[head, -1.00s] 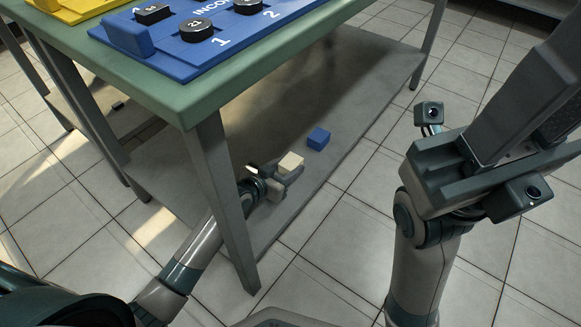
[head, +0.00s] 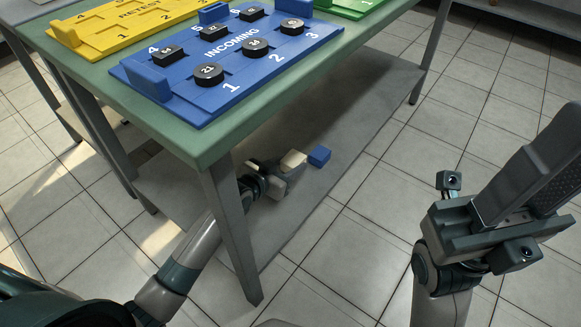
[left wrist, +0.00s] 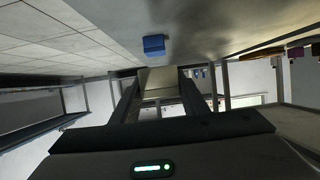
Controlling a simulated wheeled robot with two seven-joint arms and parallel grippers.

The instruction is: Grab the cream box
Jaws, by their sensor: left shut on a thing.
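The cream box (head: 293,161) is on the lower shelf side of the green-topped table, held between the fingers of my left gripper (head: 286,172). In the left wrist view the cream box (left wrist: 158,82) sits between the two fingers (left wrist: 156,95), which are shut on it. I cannot tell whether it touches the shelf. A blue box (head: 319,156) lies just beyond it on the shelf and also shows in the left wrist view (left wrist: 153,44). My right gripper (head: 530,185) is at the right, over the floor; its fingertips' spacing is unclear.
The lower shelf (head: 345,130) is open around the blue box. A table leg (head: 232,235) stands close to my left arm. The tabletop (head: 200,150) hangs above, carrying a blue INCOMING tray (head: 205,107) with black discs and a yellow tray (head: 95,47).

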